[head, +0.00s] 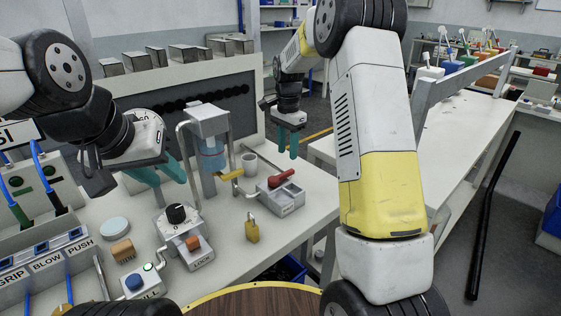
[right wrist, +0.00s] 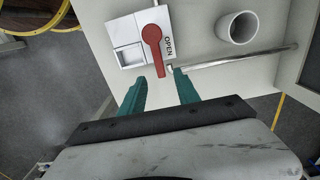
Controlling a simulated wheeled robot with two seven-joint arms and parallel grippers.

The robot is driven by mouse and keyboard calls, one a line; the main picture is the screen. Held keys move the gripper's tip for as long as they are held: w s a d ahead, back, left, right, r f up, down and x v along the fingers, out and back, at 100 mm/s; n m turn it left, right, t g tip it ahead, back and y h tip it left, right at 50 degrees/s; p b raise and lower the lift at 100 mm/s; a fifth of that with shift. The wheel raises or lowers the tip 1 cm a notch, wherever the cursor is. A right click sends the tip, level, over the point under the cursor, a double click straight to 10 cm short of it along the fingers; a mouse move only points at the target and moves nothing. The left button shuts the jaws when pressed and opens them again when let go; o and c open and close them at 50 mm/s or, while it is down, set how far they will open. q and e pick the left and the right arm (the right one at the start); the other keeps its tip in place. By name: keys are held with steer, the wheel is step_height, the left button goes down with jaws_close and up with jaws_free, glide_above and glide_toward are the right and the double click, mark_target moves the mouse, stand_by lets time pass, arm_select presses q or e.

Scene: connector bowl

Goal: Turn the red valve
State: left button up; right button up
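The red valve handle (head: 281,178) sits on a small grey box (head: 285,198) near the right edge of the workbench. In the right wrist view the red handle (right wrist: 152,42) lies across the white box, next to the word OPEN. My right gripper (head: 287,145) hangs above and beyond the valve, fingers pointing down.
A white cup (head: 249,163) and a metal pipe (right wrist: 235,57) are beside the valve.

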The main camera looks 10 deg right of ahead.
mark_target(287, 171)
step_height(287, 171, down, 8)
steer(key=shift+r, duration=0.25)
jaws_close()
steer(key=shift+r, duration=0.1)
stand_by(1.4)
